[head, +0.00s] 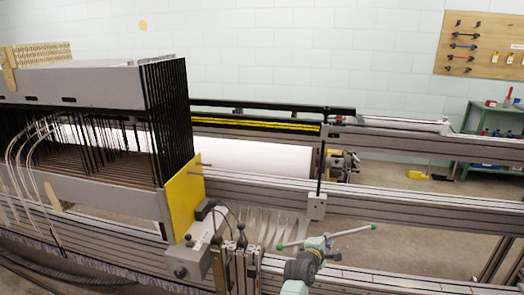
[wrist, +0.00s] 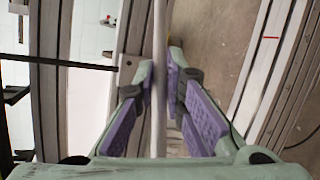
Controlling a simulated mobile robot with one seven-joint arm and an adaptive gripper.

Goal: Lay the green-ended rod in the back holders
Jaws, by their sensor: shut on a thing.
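The green-ended rod (head: 350,231) is a thin pale rod with a green tip at each end. In the head view it lies roughly level, in the air at the lower middle, in front of the loom's rails. My gripper (head: 318,243) is shut on it between the two tips. In the wrist view the rod (wrist: 159,30) runs up the picture between the purple-padded fingers of my gripper (wrist: 161,75). The back holders cannot be made out for certain in either view.
The loom's harness frame (head: 80,88) with its yellow side plate (head: 184,195) stands at the left. Long metal rails (head: 430,205) run to the right. A thin black post (head: 320,165) rises behind the rod. A green shelf (head: 490,135) stands at the back right.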

